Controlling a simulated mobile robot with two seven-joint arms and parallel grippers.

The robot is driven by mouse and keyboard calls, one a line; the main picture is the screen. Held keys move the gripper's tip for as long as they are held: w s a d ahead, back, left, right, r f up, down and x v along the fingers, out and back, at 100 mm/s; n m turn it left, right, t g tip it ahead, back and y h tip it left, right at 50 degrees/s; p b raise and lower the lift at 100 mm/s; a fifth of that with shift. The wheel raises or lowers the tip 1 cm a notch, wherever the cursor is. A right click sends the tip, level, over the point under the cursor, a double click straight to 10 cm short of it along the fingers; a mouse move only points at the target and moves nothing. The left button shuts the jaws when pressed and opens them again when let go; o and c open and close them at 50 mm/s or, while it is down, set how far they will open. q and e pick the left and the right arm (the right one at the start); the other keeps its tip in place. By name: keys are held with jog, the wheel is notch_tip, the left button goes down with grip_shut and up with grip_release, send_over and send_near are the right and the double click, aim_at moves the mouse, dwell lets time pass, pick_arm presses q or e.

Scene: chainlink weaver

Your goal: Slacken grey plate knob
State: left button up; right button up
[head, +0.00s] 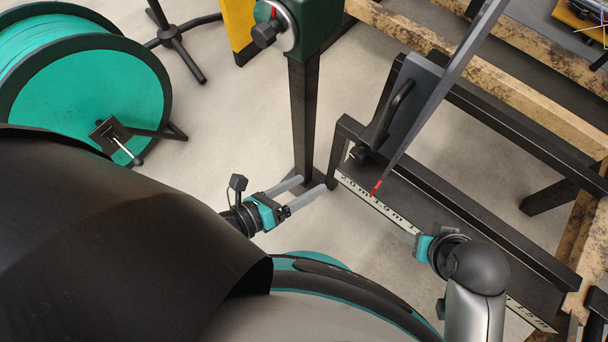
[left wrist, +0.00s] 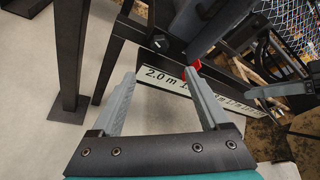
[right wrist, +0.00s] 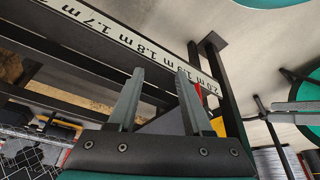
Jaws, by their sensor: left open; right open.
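The grey plate (head: 426,98) stands on the dark frame, with a black bar handle (head: 394,113) on its face and a red pointer at its lower tip over the scale. A small black knob (head: 358,153) sits low beside the plate. It also shows in the left wrist view as a dark round knob (left wrist: 160,42). My left gripper (head: 313,186) is open and empty, left of and nearer than the knob, apart from it. My right gripper (head: 409,238) is at the scale's near side; the right wrist view shows its fingers (right wrist: 160,72) open and empty.
A scale strip (head: 410,226) marked in metres runs along the frame's near rail (head: 460,220). A dark post (head: 303,120) carries a green box with a dial and black knob (head: 266,33). A green spool (head: 95,100) stands at the left. Bare floor (head: 215,130) lies between spool and post.

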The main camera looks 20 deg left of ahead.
aim_at(354, 159)
jog(key=s+f+g+p, duration=0.2)
jog(key=s+f+p, duration=0.25)
jog(key=f, duration=0.55)
pick_arm(q)
jog(key=w+d+f+n+y+b, duration=0.1)
jog(key=w+d+n, duration=0.1)
jog(key=n, duration=0.8)
jog(key=w+d+f+n+y+b, duration=0.1)
jog(key=w+n, duration=0.4)
jog(key=n, duration=0.5)
jog(key=w+d+f+n+y+b, duration=0.1)
jog(key=w+d+f+n+b, duration=0.1)
jog(key=n, duration=0.9)
jog(key=shift+w+d+t+b, duration=0.4)
jog(key=shift+w+d+b, duration=0.4)
jog(key=shift+d, duration=0.35)
jog(key=shift+b+x, duration=0.4)
jog(key=shift+x, duration=0.65)
pick_arm(e)
jog(key=w+r+t, duration=0.2)
jog(key=w+r, duration=0.2)
jog(key=r, duration=1)
jog(key=shift+w+t, duration=0.15)
jog(key=shift+t, duration=0.15)
pick_arm(q)
jog(key=shift+a, duration=0.1)
grip_shut()
